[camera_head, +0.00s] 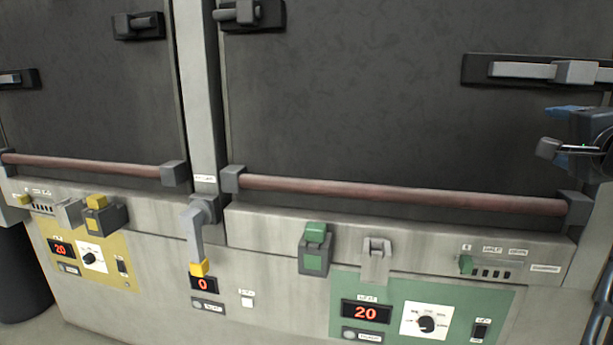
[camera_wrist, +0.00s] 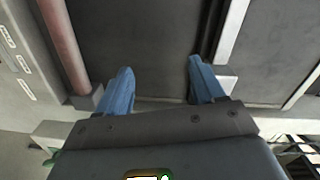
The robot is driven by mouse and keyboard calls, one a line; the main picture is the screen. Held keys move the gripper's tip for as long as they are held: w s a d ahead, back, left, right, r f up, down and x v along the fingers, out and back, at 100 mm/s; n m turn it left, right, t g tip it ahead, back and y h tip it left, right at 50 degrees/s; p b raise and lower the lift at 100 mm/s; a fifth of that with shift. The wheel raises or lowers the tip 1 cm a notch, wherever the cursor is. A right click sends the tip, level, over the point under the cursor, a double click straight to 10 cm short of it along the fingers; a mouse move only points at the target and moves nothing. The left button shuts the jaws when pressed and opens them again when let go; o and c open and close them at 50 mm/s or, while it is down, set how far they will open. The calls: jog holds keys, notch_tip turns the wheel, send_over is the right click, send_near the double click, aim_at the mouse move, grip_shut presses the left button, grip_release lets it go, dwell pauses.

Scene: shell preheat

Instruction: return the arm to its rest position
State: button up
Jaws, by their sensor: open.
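My gripper (camera_head: 560,132) is at the right edge of the head view, in front of the right dark door (camera_head: 370,110). Its two blue fingers are apart, with nothing between them. The wrist view also shows my gripper (camera_wrist: 160,80) with its fingers spread, facing the dark door panel. A reddish bar (camera_wrist: 64,45) runs along the left of that view, and a metal strip (camera_wrist: 230,30) lies beside the right finger. I cannot tell whether the fingers touch anything. Most of my arm is out of the head view.
The reddish bar (camera_head: 400,194) spans the right door's lower edge. A grey lever with a yellow tip (camera_head: 196,238) hangs between the doors. A green panel (camera_head: 390,310) reads 20, and a yellow panel (camera_head: 90,262) stands at left. A door latch (camera_head: 540,71) is above my gripper.

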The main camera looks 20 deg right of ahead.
jog(key=s+a+f+n+y, duration=0.1)
jog(key=s+a+f+n, duration=0.25)
jog(key=a+f, duration=0.4)
jog(key=s+a+f+n+y, duration=0.15)
jog(key=a+f+n, duration=0.3)
jog(key=f, duration=0.55)
jog(key=s+a+f+n+y, duration=0.1)
jog(key=s+a+f+n, duration=0.25)
jog(key=a+f, duration=0.35)
jog(key=s+a+f+n+y, duration=0.3)
jog(key=s+a+f+n, duration=0.35)
jog(key=s, duration=0.55)
jog(key=s+a+n+y, duration=0.1)
jog(key=s+a, duration=0.3)
jog(key=s, duration=0.3)
jog(key=s+a+n+y, duration=0.1)
jog(key=s+a+n, duration=0.1)
jog(key=s+a, duration=0.2)
jog(key=v, duration=0.3)
jog(key=shift+s+a, duration=0.3)
jog(key=shift+s, duration=0.05)
